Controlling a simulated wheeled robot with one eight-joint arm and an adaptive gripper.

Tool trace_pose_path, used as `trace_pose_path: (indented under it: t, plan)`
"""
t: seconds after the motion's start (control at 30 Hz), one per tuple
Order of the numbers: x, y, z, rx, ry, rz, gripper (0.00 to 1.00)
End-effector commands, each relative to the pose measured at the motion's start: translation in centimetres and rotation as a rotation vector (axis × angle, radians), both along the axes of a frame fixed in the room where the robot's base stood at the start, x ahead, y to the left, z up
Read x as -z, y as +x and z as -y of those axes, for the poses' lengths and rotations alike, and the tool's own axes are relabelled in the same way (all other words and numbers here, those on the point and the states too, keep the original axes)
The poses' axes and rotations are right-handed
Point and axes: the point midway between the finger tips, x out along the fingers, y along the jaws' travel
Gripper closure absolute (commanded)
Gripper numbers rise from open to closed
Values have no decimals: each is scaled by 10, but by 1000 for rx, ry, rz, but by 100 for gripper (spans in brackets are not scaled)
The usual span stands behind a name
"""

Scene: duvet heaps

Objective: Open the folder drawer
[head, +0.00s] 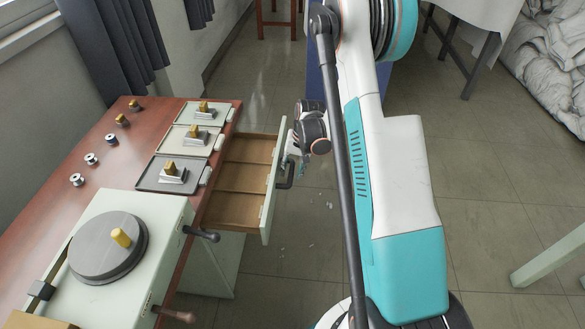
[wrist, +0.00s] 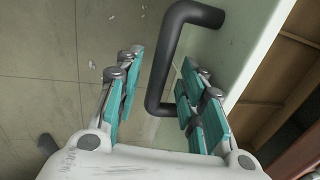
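The drawer (head: 240,190) stands pulled out from the wooden-topped desk, its compartments empty in the head view. Its pale front panel (head: 270,195) has a black bar handle (head: 286,178). In the wrist view, the handle (wrist: 158,75) stands between the two teal-padded fingers of my gripper (wrist: 160,68). The fingers are apart, with a gap showing on either side of the handle. The drawer's inside (wrist: 285,65) shows at the right of the wrist view. In the head view, my gripper (head: 293,160) is at the handle, partly hidden by my arm.
The desk (head: 90,165) holds several trays with stamp-like pieces (head: 172,172), small spools (head: 91,158) and a pale box with a round grey disc (head: 105,250). Dark levers (head: 200,234) stick out near the drawer. Heaped duvets (head: 555,60) lie at the far right. Floor beyond the drawer is mostly clear.

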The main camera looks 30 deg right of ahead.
Motion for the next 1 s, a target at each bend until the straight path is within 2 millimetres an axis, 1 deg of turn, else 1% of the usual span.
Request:
trace_pose_path:
  t: [0.13, 0.27, 0.6, 0.7, 0.83, 1.0]
  plan:
    - [-5, 0, 1, 0, 0, 0, 64]
    - [-19, -2, 3, 1, 0, 0, 64]
    - [-82, -10, 13, 1, 0, 0, 64]
    - [-97, -12, 16, 1, 0, 0, 64]
    - [-110, -13, 18, 0, 0, 0, 64]
    - [-117, -13, 19, 0, 0, 0, 64]
